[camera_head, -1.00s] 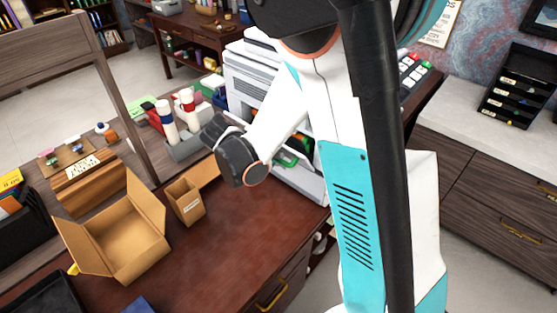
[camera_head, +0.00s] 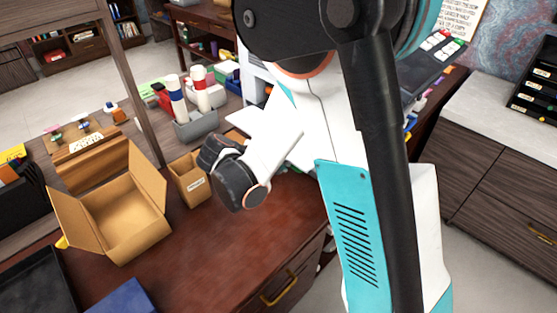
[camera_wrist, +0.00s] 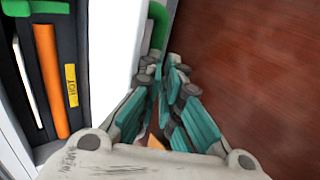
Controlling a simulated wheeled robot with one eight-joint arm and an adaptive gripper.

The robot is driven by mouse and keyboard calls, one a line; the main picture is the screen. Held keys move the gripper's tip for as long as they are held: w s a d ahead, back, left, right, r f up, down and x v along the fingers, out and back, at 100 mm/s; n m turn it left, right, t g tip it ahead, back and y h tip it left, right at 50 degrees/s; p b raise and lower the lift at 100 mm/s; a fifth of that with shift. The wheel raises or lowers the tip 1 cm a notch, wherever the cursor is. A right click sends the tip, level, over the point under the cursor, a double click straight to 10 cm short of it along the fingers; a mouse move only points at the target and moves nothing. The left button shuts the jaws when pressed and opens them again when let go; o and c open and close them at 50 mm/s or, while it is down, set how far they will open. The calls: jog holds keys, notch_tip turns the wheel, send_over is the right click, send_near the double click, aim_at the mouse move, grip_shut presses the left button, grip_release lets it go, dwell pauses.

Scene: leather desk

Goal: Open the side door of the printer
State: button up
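The printer (camera_head: 257,86) stands at the back of the desk in the head view, mostly hidden behind my arm. In the wrist view its inside shows at the left, with an orange bar (camera_wrist: 52,80) and a yellow label. A white panel (camera_wrist: 112,55), which looks like the side door standing open, lies between this inside and my gripper. A green handle (camera_wrist: 158,22) is on the panel's right side, by my fingertips. My gripper (camera_wrist: 167,72) has its fingers close together, with nothing clearly between them.
An open cardboard box (camera_head: 115,215), a small brown holder (camera_head: 190,182) and a grey caddy (camera_head: 195,125) with bottles stand left of my gripper. A blue item (camera_head: 122,297) lies at the front. The desk's middle (camera_head: 215,250) is clear.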

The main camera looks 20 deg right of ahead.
jog(key=shift+r, duration=0.3)
jog(key=shift+d, duration=0.1)
dwell(0.3)
jog(key=s+a+b, duration=0.1)
jog(key=s+a, duration=0.2)
jog(key=a, duration=0.4)
jog(key=s+a+b, duration=0.1)
jog(key=s+a, duration=0.2)
jog(key=a, duration=0.4)
jog(key=shift+a+f, duration=0.35)
jog(key=shift+a, duration=0.05)
dwell(1.0)
jog(key=shift+w, duration=0.1)
dwell(0.4)
jog(key=v, duration=1.2)
